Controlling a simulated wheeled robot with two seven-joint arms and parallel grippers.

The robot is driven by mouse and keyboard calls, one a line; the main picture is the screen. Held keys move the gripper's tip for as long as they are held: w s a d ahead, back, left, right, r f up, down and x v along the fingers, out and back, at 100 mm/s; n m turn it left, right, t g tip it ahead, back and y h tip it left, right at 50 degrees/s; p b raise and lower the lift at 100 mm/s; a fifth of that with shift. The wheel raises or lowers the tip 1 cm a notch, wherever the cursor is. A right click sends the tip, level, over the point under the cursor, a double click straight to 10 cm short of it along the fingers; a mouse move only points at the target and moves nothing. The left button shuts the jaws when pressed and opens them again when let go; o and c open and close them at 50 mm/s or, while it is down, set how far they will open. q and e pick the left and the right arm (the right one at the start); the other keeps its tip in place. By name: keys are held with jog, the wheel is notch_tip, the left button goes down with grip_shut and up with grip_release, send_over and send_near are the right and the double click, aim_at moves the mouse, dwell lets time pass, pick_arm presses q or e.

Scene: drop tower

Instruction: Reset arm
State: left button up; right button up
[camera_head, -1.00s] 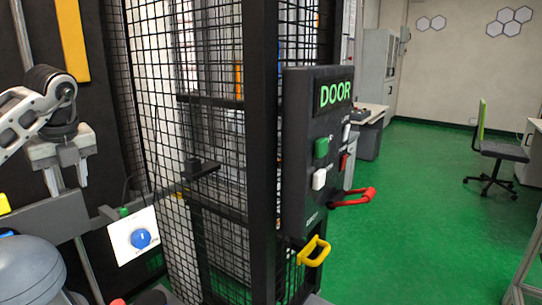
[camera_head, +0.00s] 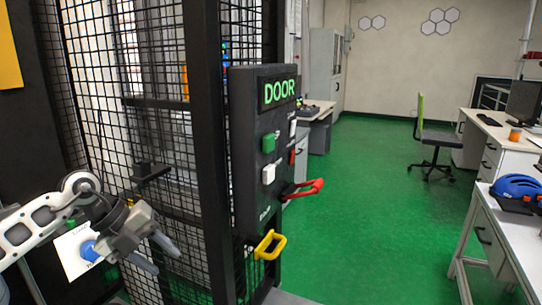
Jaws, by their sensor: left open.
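My left gripper (camera_head: 155,256) is in the lower left of the head view, on its white and grey arm (camera_head: 40,228). Its two grey fingers are apart, with nothing between them, and point down to the right in front of the mesh cage. Behind it, a white panel with a blue knob (camera_head: 90,250) is partly hidden by the arm. My right gripper is not in view.
The black mesh cage (camera_head: 205,150) carries a control box (camera_head: 246,150) marked DOOR, with a red handle (camera_head: 303,188) and a yellow handle (camera_head: 270,245). Green floor (camera_head: 370,200) is open to the right. A desk with a blue helmet (camera_head: 517,186) stands far right.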

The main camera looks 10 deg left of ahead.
pick_arm(q)
jog(key=s+d+f+n+t+h, duration=0.1)
jog(key=s+d+n+t+h, duration=0.25)
jog(key=d, duration=0.65)
jog(key=s+d+f+n+t+h, duration=0.1)
jog(key=d+f+n+t+h, duration=0.2)
jog(key=d+h, duration=0.55)
jog(key=s+a+f+n+y, duration=0.2)
jog(key=s+f+n+y, duration=0.5)
jog(key=f+n, duration=0.3)
jog(key=s+a+f+n+y, duration=0.1)
jog(key=s+f+n+y, duration=0.7)
jog(key=f+n, duration=0.2)
jog(key=shift+a+t, duration=0.35)
jog(key=shift+t, duration=0.1)
jog(key=shift+d+n, duration=0.1)
jog(key=shift+n, duration=0.15)
jog(key=shift+c, duration=0.4)
